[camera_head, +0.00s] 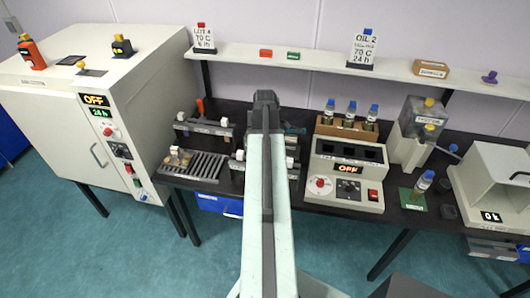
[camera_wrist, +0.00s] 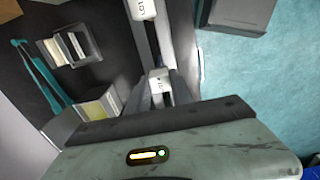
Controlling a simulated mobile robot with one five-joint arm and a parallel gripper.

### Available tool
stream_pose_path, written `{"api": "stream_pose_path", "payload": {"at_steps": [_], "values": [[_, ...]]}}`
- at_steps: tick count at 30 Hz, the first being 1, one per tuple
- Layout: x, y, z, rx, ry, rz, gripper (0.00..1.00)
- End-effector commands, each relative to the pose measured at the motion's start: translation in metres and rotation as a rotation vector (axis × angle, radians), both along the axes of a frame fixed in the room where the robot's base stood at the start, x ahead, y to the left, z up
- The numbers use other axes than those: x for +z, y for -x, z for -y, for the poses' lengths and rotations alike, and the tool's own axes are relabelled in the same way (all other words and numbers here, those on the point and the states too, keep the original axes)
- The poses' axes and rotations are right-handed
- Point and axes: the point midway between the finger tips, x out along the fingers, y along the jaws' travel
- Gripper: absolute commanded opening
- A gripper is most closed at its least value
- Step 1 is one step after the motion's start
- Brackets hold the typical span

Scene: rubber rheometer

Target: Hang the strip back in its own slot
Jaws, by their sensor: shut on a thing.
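In the wrist view my gripper (camera_wrist: 163,92) is shut on a small white tag (camera_wrist: 158,80) with dark lettering, which I take to be the strip's head. The strip's lower part is hidden by the fingers and the gripper body. A second white tag (camera_wrist: 140,8) lettered "LOT" sits farther along a dark rail (camera_wrist: 148,42), apart from my fingers. I cannot tell whether the held strip touches the rail. In the head view my arm hides the gripper. Racks with white tags show to its left (camera_head: 224,122) and close beside it (camera_head: 240,155).
A slotted grey tray (camera_head: 205,166) holds small brown pieces at its left. The "OFF" heater block (camera_head: 345,178) stands right of my arm, with bottles (camera_head: 350,110) behind. The oven (camera_head: 60,110) is at left, and a shelf (camera_head: 320,60) runs behind. Teal tweezers (camera_wrist: 40,78) lie in the wrist view.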

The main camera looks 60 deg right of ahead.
Motion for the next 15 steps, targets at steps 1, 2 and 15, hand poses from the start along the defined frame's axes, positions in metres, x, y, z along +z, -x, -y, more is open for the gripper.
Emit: {"api": "stream_pose_path", "payload": {"at_steps": [1,2,15], "values": [[-0.0054,0.0,0.0,0.0,0.0,0.0,0.0],[-0.0069,0.0,0.0,0.0,0.0,0.0,0.0],[-0.0121,0.0001,0.0,0.0,0.0,0.0,0.52]]}}
